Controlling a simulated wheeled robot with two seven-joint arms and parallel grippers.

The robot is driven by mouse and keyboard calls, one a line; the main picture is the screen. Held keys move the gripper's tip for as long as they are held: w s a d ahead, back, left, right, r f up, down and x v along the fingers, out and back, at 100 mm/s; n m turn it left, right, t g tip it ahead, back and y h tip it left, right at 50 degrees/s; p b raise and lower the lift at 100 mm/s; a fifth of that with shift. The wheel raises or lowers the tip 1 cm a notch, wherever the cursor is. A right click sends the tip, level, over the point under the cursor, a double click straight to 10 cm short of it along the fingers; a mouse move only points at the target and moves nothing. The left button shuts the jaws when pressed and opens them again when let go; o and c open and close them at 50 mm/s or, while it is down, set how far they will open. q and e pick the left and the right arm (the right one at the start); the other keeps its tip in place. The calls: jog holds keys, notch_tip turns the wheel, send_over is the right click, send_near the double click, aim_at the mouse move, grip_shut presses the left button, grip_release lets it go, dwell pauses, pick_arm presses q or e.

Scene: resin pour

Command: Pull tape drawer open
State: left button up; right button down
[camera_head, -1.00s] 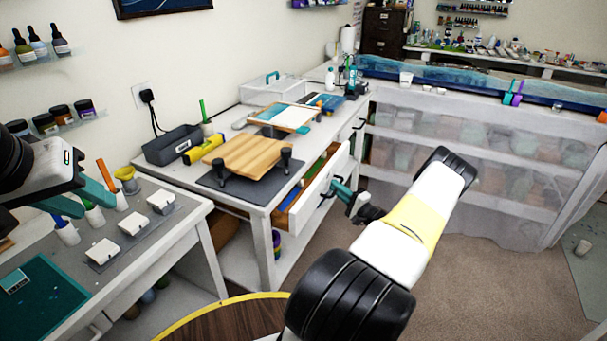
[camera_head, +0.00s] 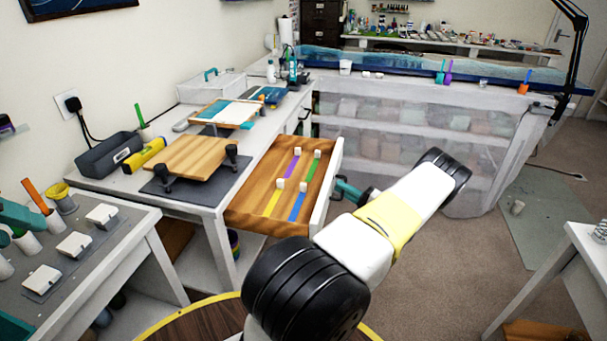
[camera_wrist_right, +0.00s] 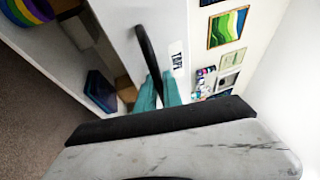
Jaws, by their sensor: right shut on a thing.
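The tape drawer (camera_head: 255,207) is pulled well out of the white bench in the head view. Its wooden inside shows strips of purple, green, yellow and blue tape with white blocks at their ends. My right gripper (camera_head: 346,190) is at the outer face of the drawer front. In the right wrist view its teal fingers (camera_wrist_right: 158,92) are shut on the black bar handle (camera_wrist_right: 146,50), beside the printed label (camera_wrist_right: 178,62). The head view hides most of the handle. My left gripper (camera_head: 18,222) is partly cut off at the left edge, its fingers apart and empty above the near table.
The bench (camera_head: 200,191) holds a wooden board (camera_head: 187,157), a grey box (camera_head: 110,155) and a yellow tool. A near table (camera_head: 85,265) with white blocks stands at left. A plastic-covered rack (camera_head: 400,140) stands behind.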

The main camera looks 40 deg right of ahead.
jog(key=shift+s+d, duration=0.1)
jog(key=shift+s, duration=0.05)
jog(key=c, duration=1.5)
grip_release()
jog(key=v, duration=0.7)
jog(key=shift+s, duration=0.35)
jog(key=shift+d+f, duration=0.1)
jog(key=shift+d, duration=0.05)
